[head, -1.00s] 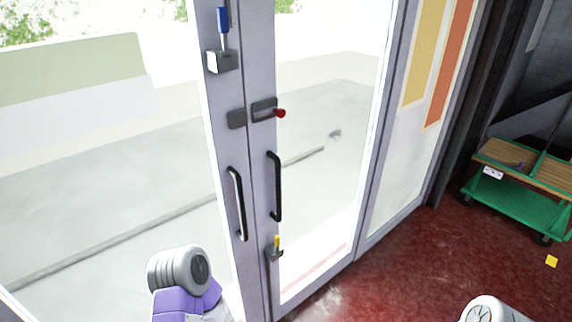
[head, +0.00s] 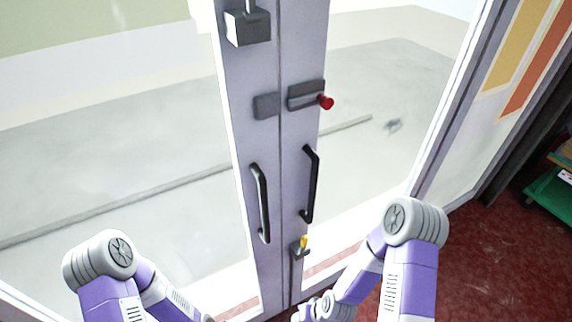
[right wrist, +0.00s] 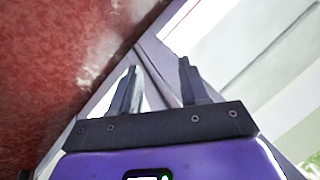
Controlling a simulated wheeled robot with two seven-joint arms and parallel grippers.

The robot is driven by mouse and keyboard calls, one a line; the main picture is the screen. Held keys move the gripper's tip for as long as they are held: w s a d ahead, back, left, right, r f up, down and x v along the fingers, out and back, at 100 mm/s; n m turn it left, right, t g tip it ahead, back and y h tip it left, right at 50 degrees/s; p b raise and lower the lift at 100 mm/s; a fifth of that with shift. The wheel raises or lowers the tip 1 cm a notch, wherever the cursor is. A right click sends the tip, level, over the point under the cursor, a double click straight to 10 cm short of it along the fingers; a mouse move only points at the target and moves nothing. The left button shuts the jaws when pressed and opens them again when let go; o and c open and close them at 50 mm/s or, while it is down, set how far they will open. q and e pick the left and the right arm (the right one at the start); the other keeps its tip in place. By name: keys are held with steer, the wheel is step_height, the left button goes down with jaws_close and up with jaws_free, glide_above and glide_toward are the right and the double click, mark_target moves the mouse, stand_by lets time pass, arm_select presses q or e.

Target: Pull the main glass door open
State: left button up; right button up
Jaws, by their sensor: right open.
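The glass double door stands shut in the head view, its left leaf (head: 248,150) and right leaf (head: 297,140) meeting at a vertical seam. A dark left handle (head: 261,203) and a black right handle (head: 312,185) are upright on either side of that seam. A slide latch (head: 306,95) with a red knob (head: 326,102) sits above the right handle. My right gripper (right wrist: 158,65) is open and empty in the right wrist view, low near the door frame and floor, apart from the handles. My left arm shows at lower left, but its gripper is outside the picture.
A yellow-topped small fitting (head: 302,245) is low on the right leaf. A grey box (head: 247,27) is high on the left leaf. A green cart (head: 552,188) stands at far right on red floor (head: 470,265), which is clear before the door.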

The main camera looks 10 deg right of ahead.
steer(key=w+d+r+n+t+b, duration=0.15)
steer(key=w+r+t, duration=0.25)
steer(key=w+r, duration=0.4)
steer(key=n+t+h+b, duration=0.1)
steer(key=n+t+b, duration=0.15)
steer(key=t, duration=0.95)
glide_toward(316, 178)
steer(key=w, duration=0.3)
steer(key=shift+w+a+r, duration=0.1)
steer(key=shift+w+a, duration=0.35)
steer(key=shift+w, duration=0.05)
steer(key=w, duration=0.4)
steer(key=w+a+p, duration=0.1)
steer(key=w, duration=0.2)
jaws_close()
